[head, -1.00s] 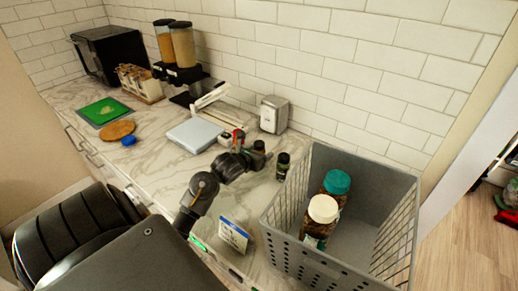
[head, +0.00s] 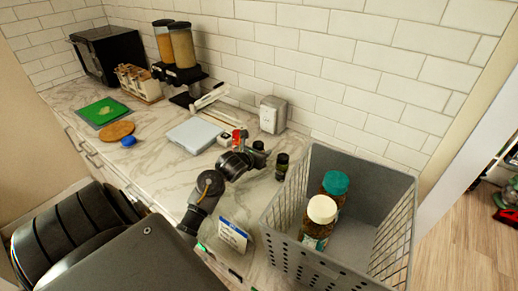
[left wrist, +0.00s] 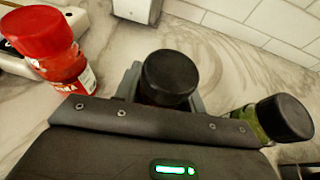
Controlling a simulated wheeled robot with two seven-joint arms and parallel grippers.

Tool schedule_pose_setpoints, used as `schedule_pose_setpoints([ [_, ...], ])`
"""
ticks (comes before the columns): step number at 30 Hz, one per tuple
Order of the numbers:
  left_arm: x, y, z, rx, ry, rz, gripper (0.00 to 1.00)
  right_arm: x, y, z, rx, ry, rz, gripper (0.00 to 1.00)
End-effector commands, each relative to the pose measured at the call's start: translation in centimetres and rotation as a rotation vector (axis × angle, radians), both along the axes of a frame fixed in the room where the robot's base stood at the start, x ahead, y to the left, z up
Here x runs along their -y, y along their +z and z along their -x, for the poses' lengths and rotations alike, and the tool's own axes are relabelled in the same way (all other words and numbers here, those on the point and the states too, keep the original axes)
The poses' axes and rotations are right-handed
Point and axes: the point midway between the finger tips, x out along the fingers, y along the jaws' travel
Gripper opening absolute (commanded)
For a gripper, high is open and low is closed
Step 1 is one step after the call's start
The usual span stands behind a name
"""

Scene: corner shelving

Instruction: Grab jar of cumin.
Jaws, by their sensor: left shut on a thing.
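A small jar with a black lid (left wrist: 168,78) sits between the fingers of my left gripper (left wrist: 160,92), which is shut on it. Its label is hidden, so I cannot read whether it is cumin. In the head view this jar (head: 258,146) shows just beyond my left gripper (head: 250,155), close to the counter. A red-capped jar (left wrist: 50,45) stands to the left of the gripper; it also shows in the head view (head: 238,136). A greenish jar with a black lid (left wrist: 278,119) stands to the right, also in the head view (head: 281,166). My right gripper is not in view.
A grey basket (head: 395,190) holding a teal-lidded jar (head: 335,185) and a white-lidded jar (head: 320,215) stands to the right. A napkin dispenser (head: 273,115) and a flat scale (head: 195,135) are behind. A small sign (head: 233,235) stands at the front edge.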

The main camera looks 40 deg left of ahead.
Motion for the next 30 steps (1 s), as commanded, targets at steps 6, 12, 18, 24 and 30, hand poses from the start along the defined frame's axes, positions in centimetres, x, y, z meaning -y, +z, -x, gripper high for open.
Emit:
schedule_pose_setpoints([
  [6, 0.0, 0.5, 0.0, 0.002, -0.002, -0.003, 0.15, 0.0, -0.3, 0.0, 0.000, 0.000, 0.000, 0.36],
  [12, -0.1, 2.8, 0.0, 0.005, -0.002, -0.009, 0.15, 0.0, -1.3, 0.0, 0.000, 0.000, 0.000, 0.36],
  [18, 0.2, 7.2, 3.1, 0.001, -0.003, -0.012, 0.15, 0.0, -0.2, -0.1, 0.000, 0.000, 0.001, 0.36],
  [24, 0.7, 10.1, 7.0, -0.004, -0.004, -0.012, 0.15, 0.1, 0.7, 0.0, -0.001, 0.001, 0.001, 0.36],
  [30, 1.2, 11.7, 10.8, -0.003, -0.003, -0.009, 0.15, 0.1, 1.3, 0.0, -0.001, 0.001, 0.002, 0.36],
])
